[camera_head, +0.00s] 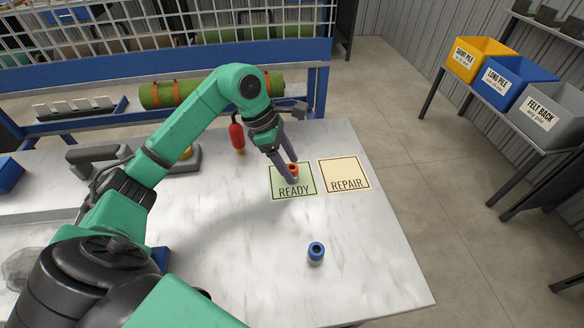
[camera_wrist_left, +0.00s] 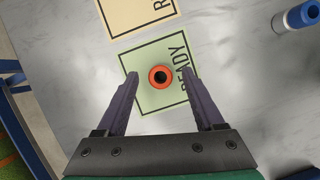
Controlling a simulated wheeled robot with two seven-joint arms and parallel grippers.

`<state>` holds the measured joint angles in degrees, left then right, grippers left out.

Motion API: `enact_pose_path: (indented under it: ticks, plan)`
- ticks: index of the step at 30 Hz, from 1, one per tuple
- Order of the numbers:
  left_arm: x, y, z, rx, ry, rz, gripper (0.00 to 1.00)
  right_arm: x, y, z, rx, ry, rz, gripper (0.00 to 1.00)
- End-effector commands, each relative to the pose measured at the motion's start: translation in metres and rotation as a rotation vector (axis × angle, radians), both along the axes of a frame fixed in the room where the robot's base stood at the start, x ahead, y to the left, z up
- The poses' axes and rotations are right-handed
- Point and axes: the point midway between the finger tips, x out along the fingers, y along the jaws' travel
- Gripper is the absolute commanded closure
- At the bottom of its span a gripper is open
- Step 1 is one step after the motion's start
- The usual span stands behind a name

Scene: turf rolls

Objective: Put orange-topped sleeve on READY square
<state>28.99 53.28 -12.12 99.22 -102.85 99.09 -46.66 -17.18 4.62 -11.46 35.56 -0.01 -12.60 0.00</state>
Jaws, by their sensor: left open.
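The orange-topped sleeve (camera_head: 293,169) stands upright on the green READY square (camera_head: 306,187). In the left wrist view the sleeve (camera_wrist_left: 160,76) shows from above, inside the border of the READY square (camera_wrist_left: 150,99). My left gripper (camera_head: 287,166) is open, with its fingers on either side of the sleeve. In the left wrist view the fingers of the gripper (camera_wrist_left: 160,80) are spread wide, with gaps between them and the sleeve. My right gripper is not in view.
The REPAIR square (camera_head: 343,172) lies to the right of READY. A blue-topped sleeve (camera_head: 316,254) stands nearer on the marble-look table (camera_head: 375,270). A red object (camera_head: 237,138) stands behind to the left. Yellow (camera_head: 478,58), blue (camera_head: 512,82) and grey bins (camera_head: 550,113) stand off to the right.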

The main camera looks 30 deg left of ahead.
Motion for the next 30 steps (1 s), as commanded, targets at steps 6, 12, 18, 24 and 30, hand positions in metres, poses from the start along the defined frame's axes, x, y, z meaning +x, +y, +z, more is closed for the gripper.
enact_pose_path:
  ticks: [6, 12, 18, 24, 30]
  plan:
    - [-0.008, 0.022, 0.057, 0.003, -0.006, 0.002, 0.30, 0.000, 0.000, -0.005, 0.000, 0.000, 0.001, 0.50]
    - [-0.014, 0.034, 0.090, 0.001, -0.002, 0.000, 0.30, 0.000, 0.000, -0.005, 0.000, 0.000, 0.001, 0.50]
    - [-0.015, 0.036, 0.094, 0.000, -0.001, 0.000, 0.30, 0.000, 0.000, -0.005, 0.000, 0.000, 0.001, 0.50]
    - [-0.015, 0.036, 0.093, 0.000, -0.001, -0.001, 0.30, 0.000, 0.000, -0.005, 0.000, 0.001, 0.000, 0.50]
    - [-0.015, 0.035, 0.093, 0.000, 0.000, -0.001, 0.30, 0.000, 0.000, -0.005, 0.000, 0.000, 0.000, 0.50]
